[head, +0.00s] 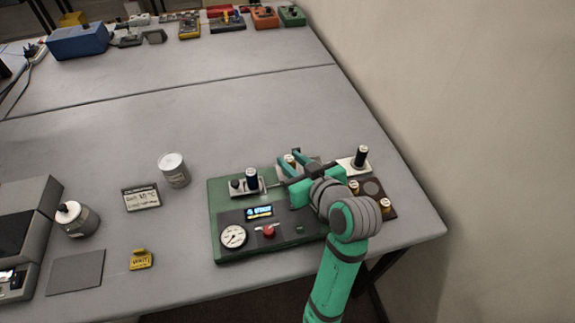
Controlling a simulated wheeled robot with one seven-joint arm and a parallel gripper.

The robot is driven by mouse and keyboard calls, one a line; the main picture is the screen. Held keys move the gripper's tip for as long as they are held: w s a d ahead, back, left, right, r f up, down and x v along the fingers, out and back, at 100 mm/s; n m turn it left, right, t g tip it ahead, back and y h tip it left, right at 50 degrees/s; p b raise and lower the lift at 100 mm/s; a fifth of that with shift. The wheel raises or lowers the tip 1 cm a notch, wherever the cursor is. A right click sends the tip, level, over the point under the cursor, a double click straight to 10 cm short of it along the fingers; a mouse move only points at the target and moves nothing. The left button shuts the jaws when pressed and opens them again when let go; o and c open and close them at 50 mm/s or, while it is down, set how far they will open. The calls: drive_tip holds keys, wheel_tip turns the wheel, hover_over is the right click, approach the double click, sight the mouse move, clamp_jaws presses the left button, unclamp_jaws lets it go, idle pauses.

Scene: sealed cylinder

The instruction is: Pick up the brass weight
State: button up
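Small brass-coloured weights stand on a dark brown tray (371,188) at the right of the green apparatus; one brass weight (353,187) is beside my wrist and another brass weight (385,204) is near the tray's right corner. A similar small pale-topped cylinder (289,159) shows between my fingers, over the back of the apparatus. My gripper (291,157) reaches in from the right with its teal fingers apart around that cylinder. Whether they touch it is too small to tell. My wrist hides part of the tray and apparatus.

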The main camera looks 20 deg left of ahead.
sight(286, 156)
drive_tip(key=shift+x, duration=3.05)
clamp_jaws()
